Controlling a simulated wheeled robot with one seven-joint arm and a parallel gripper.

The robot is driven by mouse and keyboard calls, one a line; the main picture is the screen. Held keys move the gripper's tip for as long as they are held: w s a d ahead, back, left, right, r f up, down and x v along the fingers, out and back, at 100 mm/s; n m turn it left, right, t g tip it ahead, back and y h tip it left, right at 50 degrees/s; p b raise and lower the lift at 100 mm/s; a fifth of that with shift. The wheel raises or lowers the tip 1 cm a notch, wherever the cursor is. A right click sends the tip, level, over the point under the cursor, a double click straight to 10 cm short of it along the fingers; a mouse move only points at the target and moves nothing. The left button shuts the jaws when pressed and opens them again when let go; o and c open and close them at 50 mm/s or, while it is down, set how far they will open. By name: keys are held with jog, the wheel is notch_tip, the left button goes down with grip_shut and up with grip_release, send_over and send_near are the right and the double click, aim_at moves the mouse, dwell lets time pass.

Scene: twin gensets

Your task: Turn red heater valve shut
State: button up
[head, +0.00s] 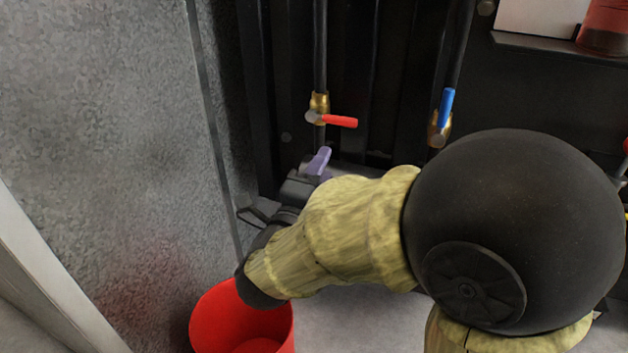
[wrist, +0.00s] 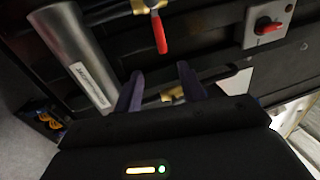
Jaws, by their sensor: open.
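The red heater valve handle (head: 338,121) sits on a brass valve body (head: 318,108) on a dark vertical pipe. In the head view the handle points right, roughly crosswise to the pipe. The red handle also shows in the wrist view (wrist: 159,34), above and beyond the fingertips. My gripper (wrist: 160,71) has two purple fingers spread apart with no handle between them. In the head view my gripper (head: 319,160) is just below the red handle, apart from it. My arm hides part of the gripper there.
A blue-handled valve (head: 446,108) is to the right, its handle along its pipe. A red bucket (head: 240,322) stands below my arm. A grey wall panel (head: 120,150) closes off the left. The wrist view shows a grey cylinder (wrist: 73,55) and a red rotary switch (wrist: 268,26).

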jog(key=v, duration=0.3)
jog(key=shift+s, duration=0.1)
jog(key=w+d+f+n+g+y+p, duration=0.4)
jog(key=f+n+g+y, duration=0.45)
jog(key=n, duration=0.65)
jog(key=s+d+f+n+g+p, duration=0.3)
jog(key=s+d+f+n+g, duration=0.45)
jog(key=s+d, duration=0.4)
notch_tip(320, 180, up, 38)
jog(key=p, duration=3.7)
jog(key=shift+s+a+f+h+p, duration=0.15)
jog(key=shift+s+a+h+p, duration=0.15)
jog(key=shift+h, duration=0.15)
